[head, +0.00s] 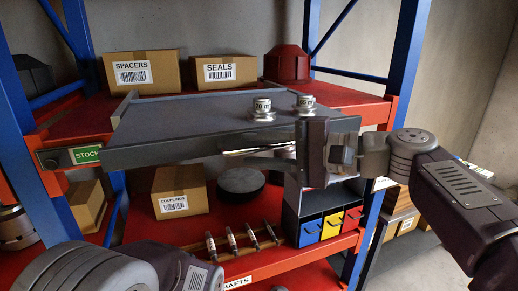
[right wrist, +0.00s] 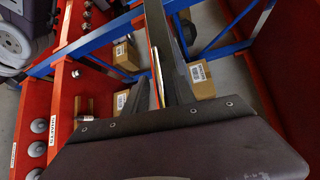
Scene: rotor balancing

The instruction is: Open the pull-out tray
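The pull-out tray (head: 190,118) is a flat dark grey slab on the upper red shelf. Its front covers the middle of the shelf's front edge and appears to project forward of it. Two metal cylinders (head: 262,110) (head: 305,103) stand upright on its right part. A shiny bar (head: 255,151) shows below its front edge. My right gripper (head: 262,158) is at that bar, its fingers pointing left. In the right wrist view, its fingers (right wrist: 168,70) lie close together; whether they clasp the bar is unclear. My left arm shows at the bottom left, its gripper out of frame.
Boxes marked SPACERS (head: 142,72) and SEALS (head: 224,70) and a red housing (head: 287,64) stand behind the tray. Below are a COUPLINGS box (head: 180,192), a dark disc (head: 241,180), several shafts (head: 232,240) and coloured bins (head: 331,224). Blue posts (head: 408,62) flank the shelf.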

